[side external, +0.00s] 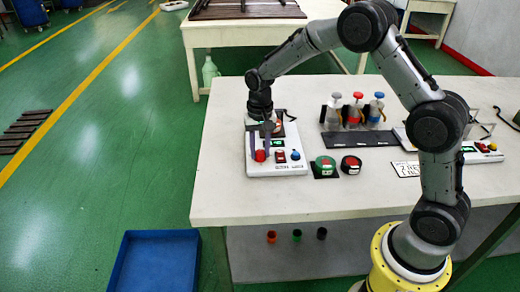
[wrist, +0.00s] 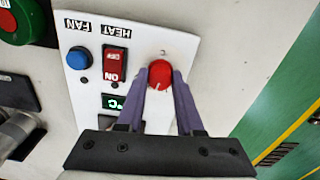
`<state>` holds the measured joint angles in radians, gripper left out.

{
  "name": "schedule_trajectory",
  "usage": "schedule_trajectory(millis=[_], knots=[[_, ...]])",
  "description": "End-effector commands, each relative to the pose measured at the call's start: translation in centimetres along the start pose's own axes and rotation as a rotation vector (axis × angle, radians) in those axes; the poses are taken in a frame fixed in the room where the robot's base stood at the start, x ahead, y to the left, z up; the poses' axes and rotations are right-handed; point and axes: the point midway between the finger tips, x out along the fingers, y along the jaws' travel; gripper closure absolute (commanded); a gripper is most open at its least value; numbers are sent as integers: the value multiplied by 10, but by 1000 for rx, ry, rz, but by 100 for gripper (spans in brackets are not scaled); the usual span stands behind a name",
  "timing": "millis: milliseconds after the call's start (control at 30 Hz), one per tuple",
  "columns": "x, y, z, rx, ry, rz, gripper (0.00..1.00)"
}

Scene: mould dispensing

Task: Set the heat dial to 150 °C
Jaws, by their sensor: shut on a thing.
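The red heat dial (wrist: 160,75) sits on a white control panel (wrist: 70,25), which also stands on the table in the side view (side external: 277,168). The dial has a pale pointer mark on its near side in the wrist view. My gripper (wrist: 161,85) has its two purple fingers on either side of the dial, shut on it. In the side view my gripper (side external: 261,150) reaches down over the panel, and the red dial (side external: 260,156) shows at its fingertips. A small green display marked °C (wrist: 112,102) is partly hidden by a finger, and its number is not readable.
A red ON switch (wrist: 115,66) marked HEAT and a blue FAN knob (wrist: 79,58) are beside the dial. Several dispensing bottles (side external: 354,110) stand behind. The table's front left is clear.

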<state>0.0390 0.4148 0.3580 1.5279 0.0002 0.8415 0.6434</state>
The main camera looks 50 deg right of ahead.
Motion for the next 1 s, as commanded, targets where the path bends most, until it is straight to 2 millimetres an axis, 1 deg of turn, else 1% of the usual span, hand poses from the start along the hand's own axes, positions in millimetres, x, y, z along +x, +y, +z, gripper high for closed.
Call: schedule_trajectory(millis=[300, 800, 833, 900, 1000], knots=[[-2, 0, -1, 107, 3, -2, 100], [-2, 0, -1, 125, 3, -2, 100], [-2, 0, -1, 125, 3, -2, 63], [-2, 0, -1, 124, 3, -2, 50], [-1, 0, -1, 124, 2, -2, 34]])
